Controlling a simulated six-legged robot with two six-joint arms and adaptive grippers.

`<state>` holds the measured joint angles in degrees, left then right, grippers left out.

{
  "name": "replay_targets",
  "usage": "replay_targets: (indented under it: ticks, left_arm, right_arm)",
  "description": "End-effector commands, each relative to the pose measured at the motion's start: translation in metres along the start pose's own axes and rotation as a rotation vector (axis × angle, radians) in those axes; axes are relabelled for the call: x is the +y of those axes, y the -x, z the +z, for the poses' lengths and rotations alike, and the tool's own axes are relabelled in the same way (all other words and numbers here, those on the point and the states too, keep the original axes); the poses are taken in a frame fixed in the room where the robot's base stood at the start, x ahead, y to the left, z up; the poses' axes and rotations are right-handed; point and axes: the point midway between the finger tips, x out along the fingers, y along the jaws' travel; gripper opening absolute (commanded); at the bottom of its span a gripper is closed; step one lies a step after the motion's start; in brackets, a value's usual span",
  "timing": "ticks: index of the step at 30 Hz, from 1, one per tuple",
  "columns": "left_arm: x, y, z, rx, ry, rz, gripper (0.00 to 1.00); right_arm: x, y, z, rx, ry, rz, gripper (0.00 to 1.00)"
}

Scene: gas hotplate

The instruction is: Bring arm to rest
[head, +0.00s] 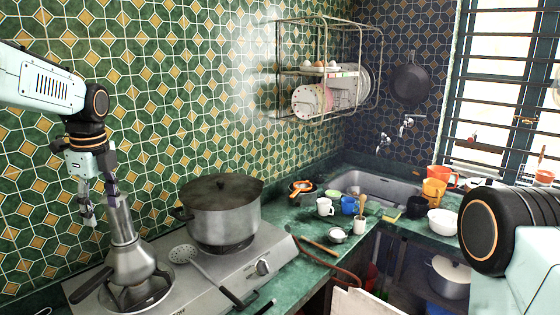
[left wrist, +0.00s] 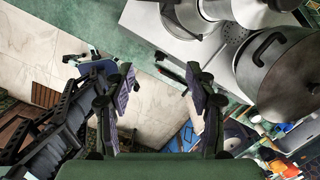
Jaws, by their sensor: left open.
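My left gripper (head: 100,205) hangs fingers-down at the left of the head view, in front of the green tiled wall. Its fingers are apart and empty. A silver pot with a tall neck and black handle (head: 132,262) stands on the left burner. In the head view it is just right of and below the gripper's fingers, and I cannot tell the exact gap. My right arm shows at the right edge, and its gripper is out of view.
The hotplate (head: 215,290) also holds a large lidded pot (head: 222,215) and a slotted spoon (head: 186,254). Cups, a white bowl (head: 442,221) and the sink (head: 372,187) lie to the right. A wire dish rack (head: 327,75) hangs on the wall. Pale floor (left wrist: 60,40) is open below.

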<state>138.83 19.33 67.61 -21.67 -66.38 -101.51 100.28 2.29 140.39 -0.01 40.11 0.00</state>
Motion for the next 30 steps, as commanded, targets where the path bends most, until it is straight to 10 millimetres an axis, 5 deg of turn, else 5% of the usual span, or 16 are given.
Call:
replay_targets:
  ticks: [8, 14, 18, 24, 30]
  left_arm:
    - [0.022, -0.134, -0.083, 0.067, 0.268, 0.013, 0.56]
    - [0.080, -0.230, -0.151, 0.124, 0.570, 0.043, 0.56]
    - [0.143, -0.283, -0.193, 0.147, 0.817, 0.080, 0.56]
    - [0.245, -0.326, -0.236, 0.137, 1.188, 0.130, 0.56]
    - [0.332, -0.332, -0.255, 0.093, 1.492, 0.150, 0.56]
  right_arm:
    - [0.000, 0.000, 0.000, 0.000, 0.000, 0.000, 0.40]
    - [0.000, 0.000, 0.000, 0.000, 0.000, 0.000, 0.40]
    - [0.000, 0.000, 0.000, 0.000, 0.000, 0.000, 0.40]
    - [0.000, 0.000, 0.000, 0.000, 0.000, 0.000, 0.40]
    - [0.000, 0.000, 0.000, 0.000, 0.000, 0.000, 0.40]
